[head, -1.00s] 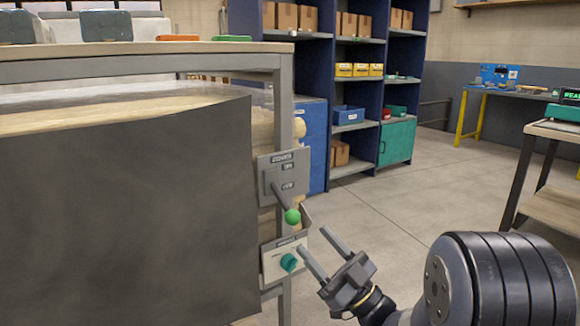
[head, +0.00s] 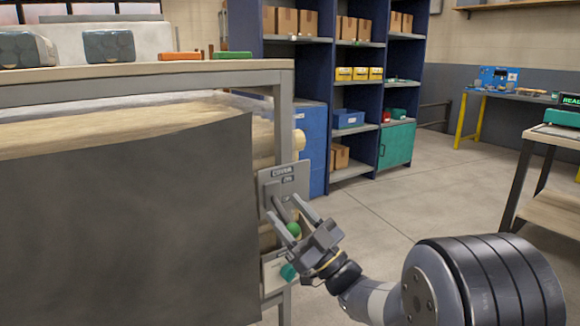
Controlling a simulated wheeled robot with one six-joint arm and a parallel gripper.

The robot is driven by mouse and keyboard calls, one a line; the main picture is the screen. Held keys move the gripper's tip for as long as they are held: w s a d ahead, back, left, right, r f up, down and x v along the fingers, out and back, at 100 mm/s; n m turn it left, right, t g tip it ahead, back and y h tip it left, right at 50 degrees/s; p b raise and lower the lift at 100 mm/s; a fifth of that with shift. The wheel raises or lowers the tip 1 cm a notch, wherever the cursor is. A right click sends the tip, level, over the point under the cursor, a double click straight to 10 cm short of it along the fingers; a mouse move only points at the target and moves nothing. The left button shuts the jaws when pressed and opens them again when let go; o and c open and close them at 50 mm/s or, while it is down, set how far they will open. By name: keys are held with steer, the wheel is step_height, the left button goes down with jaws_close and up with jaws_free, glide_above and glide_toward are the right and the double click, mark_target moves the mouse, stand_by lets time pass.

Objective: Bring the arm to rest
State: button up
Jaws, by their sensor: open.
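My gripper (head: 283,206) is open in front of a grey plate marked COVER (head: 283,180) on the bench post. Its two fingers point up and left toward the plate. A lever with a green ball end (head: 293,230) shows between the fingers and hangs downward. I cannot tell whether either finger touches it. Below is a second, pale plate with a teal knob (head: 288,271), partly hidden by my gripper.
A large dark grey panel (head: 130,220) covers the front of the bench (head: 150,78) at left. A blue shelf unit (head: 322,110) with boxes stands behind. A table (head: 545,205) stands at right. Open concrete floor (head: 440,190) lies between.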

steer(key=shift+r+p, duration=0.7)
steer(key=shift+p, duration=0.55)
steer(key=h+p, duration=0.1)
steer(key=p, duration=0.1)
steer(key=shift+r+m+p, duration=0.3)
steer(key=shift+r, duration=0.1)
steer(key=r+m+g+h+p, duration=0.1)
steer(key=p, duration=0.5)
steer(key=shift+r+h+p, duration=0.2)
steer(key=shift+h+p, duration=0.1)
steer(key=shift+h, duration=0.1)
steer(key=shift+w+r+h+p, duration=0.15)
steer(key=shift+h+p, duration=0.15)
steer(key=shift+p, duration=0.55)
steer(key=shift+a+m+g+h+p, duration=0.1)
steer(key=shift+m+g+h+p, duration=0.2)
steer(key=shift+p, duration=0.75)
